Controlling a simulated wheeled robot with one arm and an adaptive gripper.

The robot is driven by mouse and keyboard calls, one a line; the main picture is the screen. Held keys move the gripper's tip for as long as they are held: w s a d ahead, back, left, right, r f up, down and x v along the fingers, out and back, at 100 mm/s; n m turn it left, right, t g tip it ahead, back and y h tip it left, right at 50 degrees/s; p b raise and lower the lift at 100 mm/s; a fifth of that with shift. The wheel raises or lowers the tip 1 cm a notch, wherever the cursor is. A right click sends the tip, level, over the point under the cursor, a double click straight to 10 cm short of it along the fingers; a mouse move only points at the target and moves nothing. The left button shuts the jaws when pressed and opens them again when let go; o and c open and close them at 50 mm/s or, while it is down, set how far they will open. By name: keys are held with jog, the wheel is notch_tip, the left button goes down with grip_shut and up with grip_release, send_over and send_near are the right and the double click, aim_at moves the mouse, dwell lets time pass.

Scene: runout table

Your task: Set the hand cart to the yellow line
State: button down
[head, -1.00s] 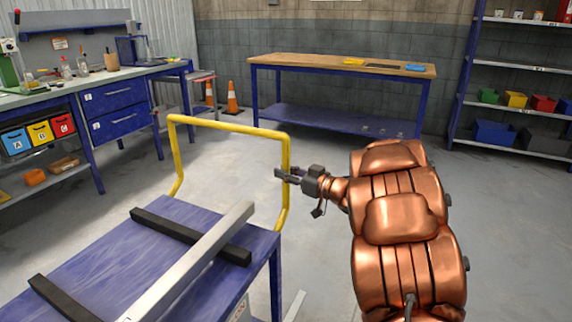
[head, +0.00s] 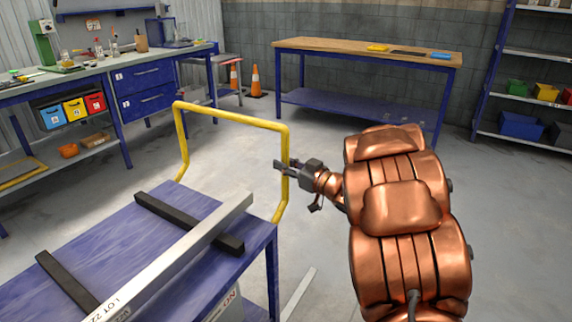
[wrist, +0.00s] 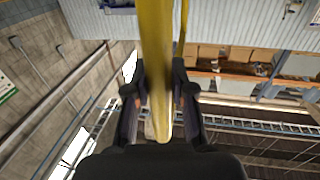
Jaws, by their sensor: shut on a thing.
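The hand cart has a blue top (head: 105,245) and a yellow tube handle (head: 232,118) standing at its far end. My gripper (head: 283,167) is shut on the right upright of the handle. In the wrist view the yellow tube (wrist: 154,70) runs between the two fingers (wrist: 158,100). A long silver bar (head: 180,255) marked with a lot number lies across two black strips (head: 190,222) on the cart top. I see no yellow line on the floor in these views.
A wooden-topped bench (head: 365,52) stands at the back, with orange cones (head: 255,82) to its left. A workbench with blue drawers (head: 147,90) is at the left, a shelf rack (head: 540,55) at the right.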

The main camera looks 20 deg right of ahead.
jog(key=c, duration=1)
grip_release()
jog(key=v, duration=1.2)
jog(key=shift+a, duration=0.1)
